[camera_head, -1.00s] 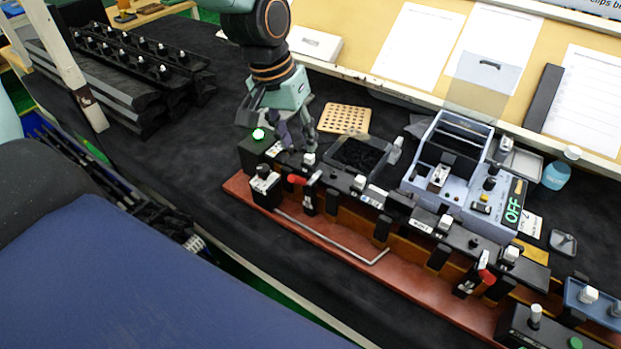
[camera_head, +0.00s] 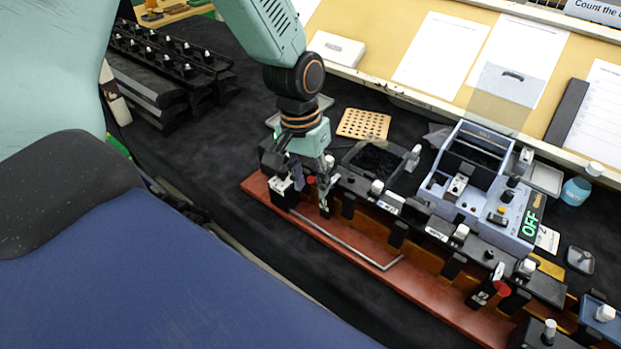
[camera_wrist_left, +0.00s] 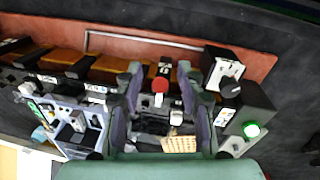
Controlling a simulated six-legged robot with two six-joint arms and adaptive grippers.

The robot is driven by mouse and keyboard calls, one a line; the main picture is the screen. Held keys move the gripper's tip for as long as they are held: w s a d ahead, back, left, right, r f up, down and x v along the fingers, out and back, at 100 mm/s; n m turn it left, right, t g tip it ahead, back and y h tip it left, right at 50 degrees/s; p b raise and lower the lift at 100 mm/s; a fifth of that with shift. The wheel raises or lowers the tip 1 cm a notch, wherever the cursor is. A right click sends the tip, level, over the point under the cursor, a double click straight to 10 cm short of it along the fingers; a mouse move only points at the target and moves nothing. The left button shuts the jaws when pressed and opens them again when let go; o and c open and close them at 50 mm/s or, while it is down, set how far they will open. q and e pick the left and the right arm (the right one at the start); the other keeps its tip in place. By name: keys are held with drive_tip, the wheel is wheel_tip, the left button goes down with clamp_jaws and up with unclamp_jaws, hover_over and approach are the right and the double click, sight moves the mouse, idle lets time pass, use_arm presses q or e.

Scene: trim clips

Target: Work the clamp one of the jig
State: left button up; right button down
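The jig is a long reddish-brown base (camera_head: 335,240) with black blocks along it. Clamp one, near its left end, has a red knob (camera_head: 311,180), mostly covered by my gripper in the head view. My left gripper (camera_head: 307,200) points down over this clamp. In the left wrist view the red knob (camera_wrist_left: 160,86) stands between the two spread fingers of the gripper (camera_wrist_left: 161,100), with gaps on both sides. The second clamp's red knob (camera_head: 502,289) is farther right on the jig. My right gripper is not in view.
A black box with a lit green light (camera_wrist_left: 251,130) and a white-faced switch block (camera_wrist_left: 224,70) sit close beside the fingers. A grey-blue device (camera_head: 480,190) reading OFF stands behind the jig. A bent metal rod (camera_head: 345,243) lies along the base.

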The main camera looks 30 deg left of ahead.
use_arm(q)
drive_tip(key=shift+a+f, duration=0.1)
drive_tip(key=shift+a, duration=0.05)
drive_tip(key=shift+w, duration=0.2)
drive_tip(key=shift+w+d, duration=0.15)
drive_tip(key=shift+d, duration=0.1)
drive_tip(key=c, duration=0.3)
drive_tip(key=shift+s, duration=0.2)
clamp_jaws()
drive_tip(key=shift+a, duration=0.1)
